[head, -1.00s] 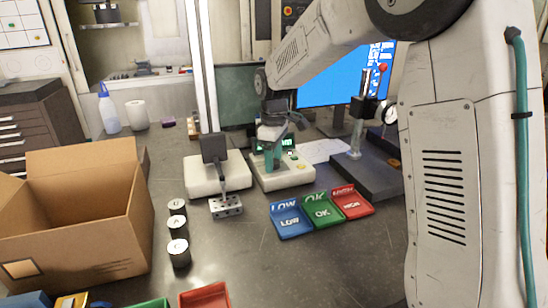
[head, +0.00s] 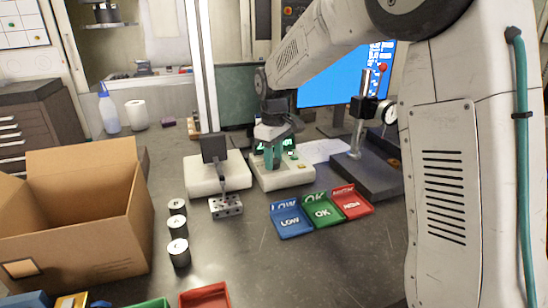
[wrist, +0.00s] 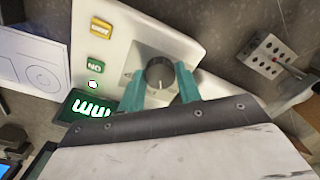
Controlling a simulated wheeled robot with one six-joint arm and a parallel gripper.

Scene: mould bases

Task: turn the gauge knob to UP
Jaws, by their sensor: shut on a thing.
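The gauge knob (wrist: 160,71) is a dark round dial on a pale control box (wrist: 140,45), which also shows in the head view (head: 292,179). A light mark on the knob's rim faces the bottom of the wrist view. My gripper (wrist: 162,84) has its two teal fingers on either side of the knob and is shut on it. In the head view my gripper (head: 272,160) points down at the box and hides the knob. The lettering around the knob is too small to read.
A green-lit display (wrist: 88,110) and buttons sit beside the knob. A second pale block with a dark head (head: 214,148) stands left, near a metal block with holes (head: 226,206). Blue, green and red trays (head: 291,220) lie in front. A dial-indicator stand (head: 368,178) is right.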

